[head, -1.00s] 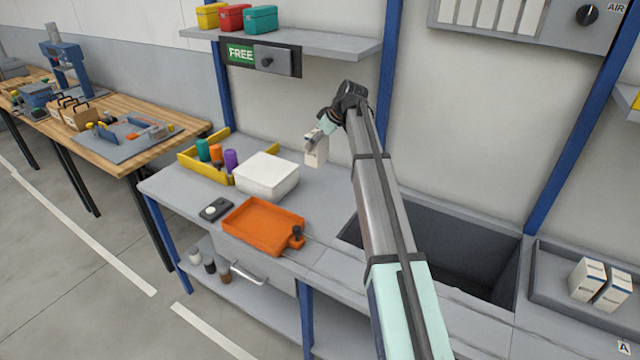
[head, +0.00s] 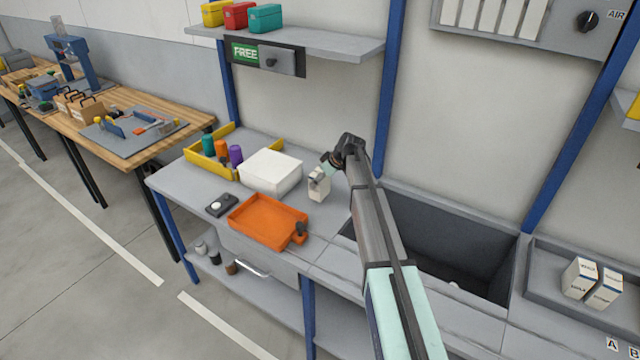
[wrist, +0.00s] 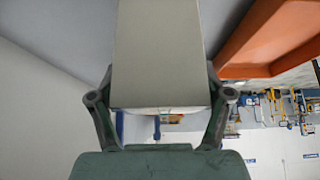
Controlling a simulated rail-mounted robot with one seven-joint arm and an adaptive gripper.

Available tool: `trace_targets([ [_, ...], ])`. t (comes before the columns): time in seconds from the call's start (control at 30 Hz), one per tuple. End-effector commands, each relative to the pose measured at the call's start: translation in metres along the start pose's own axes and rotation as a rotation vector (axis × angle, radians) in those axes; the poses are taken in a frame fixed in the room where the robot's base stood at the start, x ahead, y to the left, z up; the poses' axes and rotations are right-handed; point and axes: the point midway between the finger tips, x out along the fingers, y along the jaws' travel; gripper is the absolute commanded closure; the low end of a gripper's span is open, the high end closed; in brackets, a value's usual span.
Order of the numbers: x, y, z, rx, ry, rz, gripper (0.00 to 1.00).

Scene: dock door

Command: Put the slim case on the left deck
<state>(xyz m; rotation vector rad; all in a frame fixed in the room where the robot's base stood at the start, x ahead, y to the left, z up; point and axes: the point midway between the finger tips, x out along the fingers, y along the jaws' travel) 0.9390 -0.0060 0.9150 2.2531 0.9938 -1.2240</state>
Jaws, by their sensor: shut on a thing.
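The slim case, a pale upright box (head: 319,188), is held in my gripper (head: 318,173) over the left deck (head: 338,215), the grey bench top left of the sunken well. I cannot tell whether its base touches the deck. It stands right of the white box and behind the orange tray. In the wrist view the case (wrist: 160,55) fills the middle, with my gripper's fingers (wrist: 160,100) shut on both sides of it.
A white lidded box (head: 270,172), an orange tray (head: 266,222) and a yellow bin (head: 192,155) with several bottles take up the deck's left part. A dark well (head: 445,240) lies to the right. Two white cartons (head: 592,282) stand in a grey tray farther right.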

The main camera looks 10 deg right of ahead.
Motion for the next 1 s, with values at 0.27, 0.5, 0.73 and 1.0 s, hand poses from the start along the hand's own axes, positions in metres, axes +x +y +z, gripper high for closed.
trace_targets([
  [0.27,0.024,0.000,0.016,0.001,-0.001,-0.001,0.72],
  [0.5,0.025,0.000,0.016,0.001,0.000,0.000,0.72],
  [0.73,0.027,0.000,0.017,0.001,-0.001,-0.001,0.00],
  [1.0,0.026,0.000,0.017,0.001,-0.001,-0.001,0.00],
])
